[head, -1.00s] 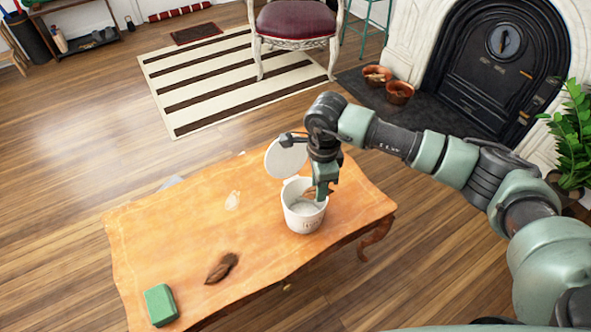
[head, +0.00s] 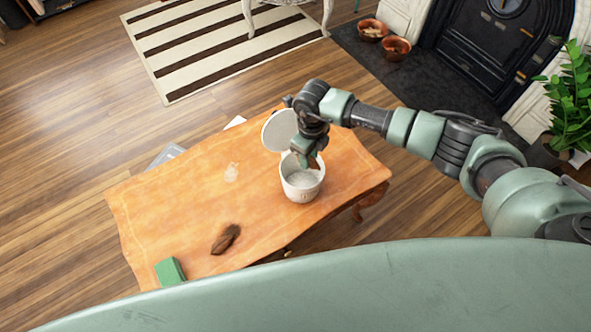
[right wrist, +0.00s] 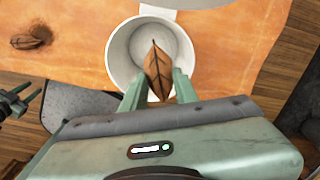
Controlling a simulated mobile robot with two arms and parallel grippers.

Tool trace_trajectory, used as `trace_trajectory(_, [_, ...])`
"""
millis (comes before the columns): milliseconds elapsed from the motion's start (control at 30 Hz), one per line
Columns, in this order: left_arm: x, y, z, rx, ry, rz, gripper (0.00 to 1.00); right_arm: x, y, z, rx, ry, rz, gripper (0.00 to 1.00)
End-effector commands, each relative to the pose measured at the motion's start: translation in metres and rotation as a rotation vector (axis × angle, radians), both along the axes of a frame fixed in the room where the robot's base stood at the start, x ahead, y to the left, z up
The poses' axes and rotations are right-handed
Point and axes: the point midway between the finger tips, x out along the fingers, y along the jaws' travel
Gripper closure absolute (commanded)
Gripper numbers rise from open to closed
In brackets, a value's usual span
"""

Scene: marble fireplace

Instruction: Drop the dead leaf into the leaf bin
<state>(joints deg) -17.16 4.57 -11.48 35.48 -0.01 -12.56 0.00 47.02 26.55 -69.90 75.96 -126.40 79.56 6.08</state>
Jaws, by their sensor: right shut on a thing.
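The leaf bin (head: 302,191) is a white round bucket on the wooden table, with its round lid (head: 279,131) standing open behind it. My right gripper (head: 309,161) is over the bin's opening, pointing down. In the right wrist view, this gripper (right wrist: 157,90) is shut on a brown dead leaf (right wrist: 157,65). The leaf's tip extends over the bin's mouth, and the bin's pale inside (right wrist: 132,50) looks empty where it shows.
A dark brown curled item (head: 225,239), perhaps another leaf, lies on the table (head: 180,215). A green block (head: 170,271) sits at the near left corner, and a small pale item (head: 232,172) lies mid-table. Terracotta pots (head: 396,48) stand by the fireplace.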

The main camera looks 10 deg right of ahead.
Motion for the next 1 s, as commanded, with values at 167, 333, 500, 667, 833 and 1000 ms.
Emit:
trace_trajectory(167, [0.0,0.0,-0.017,0.0,0.0,0.0,0.64,0.0,0.001,-0.022,0.002,0.001,0.001,1.0])
trace_trajectory(333, [0.0,0.0,-0.018,0.0,0.0,0.0,0.64,0.0,0.001,-0.024,0.001,0.0,0.001,1.0])
trace_trajectory(500, [0.0,0.0,-0.017,0.0,0.0,0.0,0.64,0.0,0.0,-0.023,0.001,0.0,0.002,0.68])
trace_trajectory(667, [0.0,0.0,-0.017,0.0,0.0,0.0,0.64,0.0,0.0,-0.023,0.001,0.0,0.002,0.45])
trace_trajectory(833, [0.0,0.0,-0.017,0.0,0.0,0.0,0.64,0.0,0.0,-0.023,0.001,-0.001,0.002,0.45])
trace_trajectory(1000, [0.0,0.0,-0.017,0.0,0.0,0.0,0.64,0.001,0.0,-0.016,0.0,-0.001,0.001,0.45])
